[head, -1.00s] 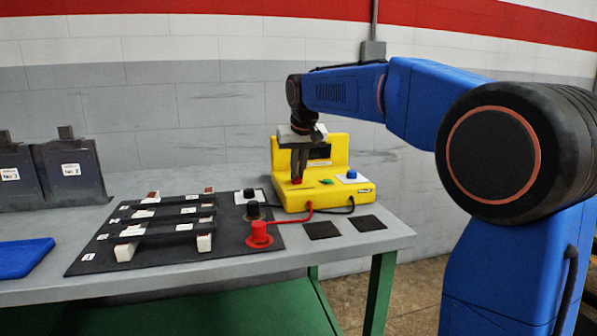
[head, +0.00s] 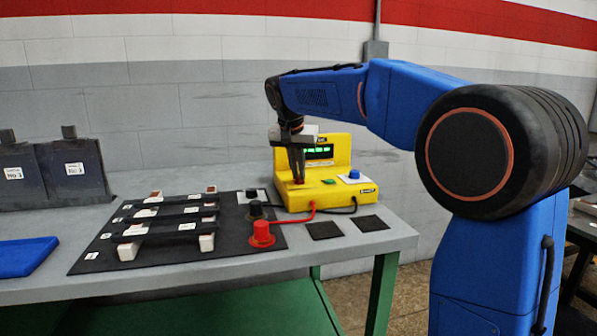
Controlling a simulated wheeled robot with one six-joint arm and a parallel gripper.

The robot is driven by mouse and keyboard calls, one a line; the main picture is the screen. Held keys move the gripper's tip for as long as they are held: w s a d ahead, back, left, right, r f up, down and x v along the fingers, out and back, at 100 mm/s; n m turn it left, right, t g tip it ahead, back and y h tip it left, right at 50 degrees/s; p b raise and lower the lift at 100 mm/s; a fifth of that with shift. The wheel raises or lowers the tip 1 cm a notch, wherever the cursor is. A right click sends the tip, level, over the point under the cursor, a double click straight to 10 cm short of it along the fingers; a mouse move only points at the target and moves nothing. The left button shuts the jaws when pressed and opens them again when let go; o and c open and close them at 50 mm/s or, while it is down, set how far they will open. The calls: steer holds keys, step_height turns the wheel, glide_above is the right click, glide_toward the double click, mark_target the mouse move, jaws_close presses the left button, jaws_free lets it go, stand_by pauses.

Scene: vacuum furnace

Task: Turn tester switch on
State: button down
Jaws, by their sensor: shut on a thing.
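The yellow tester (head: 340,192) stands at the back right of the table, and its display (head: 319,152) is lit green. My gripper (head: 299,180) points down over the left part of the tester's front ledge. Its fingers are shut on the small red switch (head: 299,182), which they mostly hide. A green button (head: 329,182) and a blue knob (head: 354,174) on a white plate sit to the right of the fingers.
A red probe (head: 261,234) and a black probe (head: 255,209) stand in front of the tester, with cables to it. A dark mat (head: 110,262) with several black bars lies left. Two dark square pads (head: 369,223) lie front right. A blue tray (head: 22,256) is far left.

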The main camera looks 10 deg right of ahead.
steer(key=c, duration=1.9)
jaws_free()
steer(key=shift+o, duration=0.2)
steer(key=shift+r, duration=0.15)
steer(key=v, duration=1.7)
steer(key=shift+r, duration=0.1)
steer(key=s+d+f+n, duration=0.1)
steer(key=s+d+f, duration=0.2)
steer(key=s+f, duration=0.25)
steer(key=s+d+f+n+y, duration=0.1)
steer(key=s+d+f+n, duration=0.2)
steer(key=s, duration=0.4)
steer(key=s+d+f, duration=0.3)
steer(key=s+f, duration=0.3)
steer(key=s, duration=0.1)
steer(key=s+d+f+n, duration=0.1)
steer(key=s+f, duration=0.7)
steer(key=f, duration=0.3)
steer(key=s+d+f+n+y, duration=0.1)
steer(key=s+f, duration=0.8)
steer(key=f, duration=0.2)
steer(key=shift+s+f+t, duration=0.2)
steer(key=shift+s+t, duration=0.1)
steer(key=shift+t, duration=0.1)
